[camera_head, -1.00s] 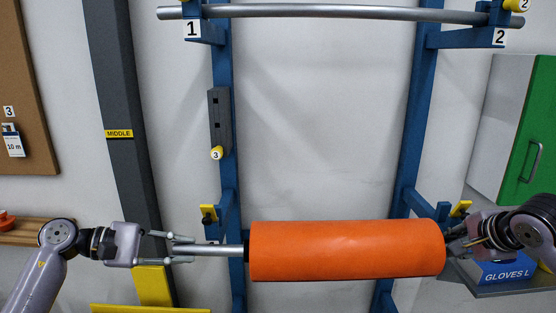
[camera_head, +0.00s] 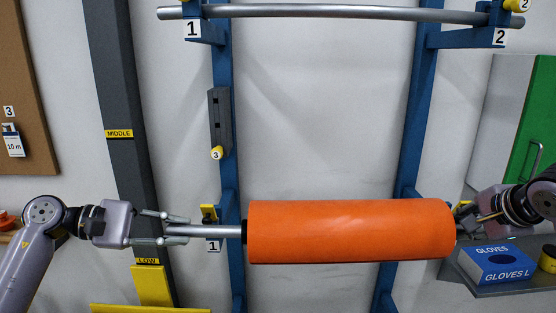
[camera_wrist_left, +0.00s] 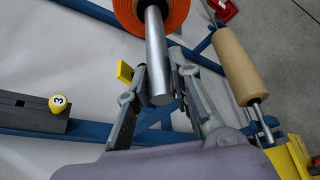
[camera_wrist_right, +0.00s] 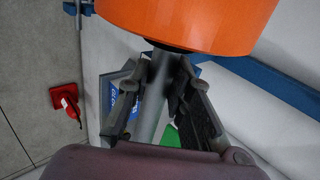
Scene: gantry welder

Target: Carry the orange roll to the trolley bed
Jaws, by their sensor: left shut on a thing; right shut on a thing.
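The orange roll (camera_head: 350,231) is held level in front of the blue rack, with a metal shaft end out of each side. My left gripper (camera_head: 178,228) is shut on the left shaft end; in the left wrist view the shaft (camera_wrist_left: 156,60) lies between its fingers. My right gripper (camera_head: 472,215) is shut on the right shaft end, partly hidden by the roll; the right wrist view shows that shaft (camera_wrist_right: 152,105) between the fingers. I see no trolley bed in these views.
The blue rack (camera_head: 419,110) stands behind the roll, with a bare metal bar (camera_head: 350,12) on its upper arms. A glove box (camera_head: 498,265) sits on a grey shelf at the right.

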